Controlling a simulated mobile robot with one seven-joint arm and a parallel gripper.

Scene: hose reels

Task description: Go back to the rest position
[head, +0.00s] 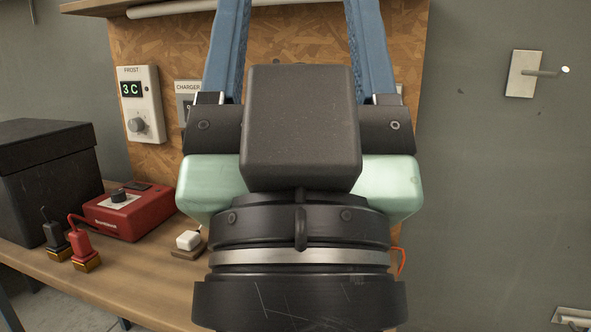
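My gripper (298,30) fills the middle of the head view, seen from behind, with its black wrist and pale green side parts below. Its two blue fingers point up and stand wide apart, with bare chipboard showing between them. The fingertips are cut off by the top edge of the picture. Nothing shows between the visible parts of the fingers. The gripper hides part of the chipboard panel and of the bench behind it.
A wooden bench (130,275) holds a black box (45,180), a red charger (128,212), two clamps (82,248) and a small white item (188,240). A frost thermostat (140,105) is on the chipboard (160,50). A wall hook (525,73) is at right.

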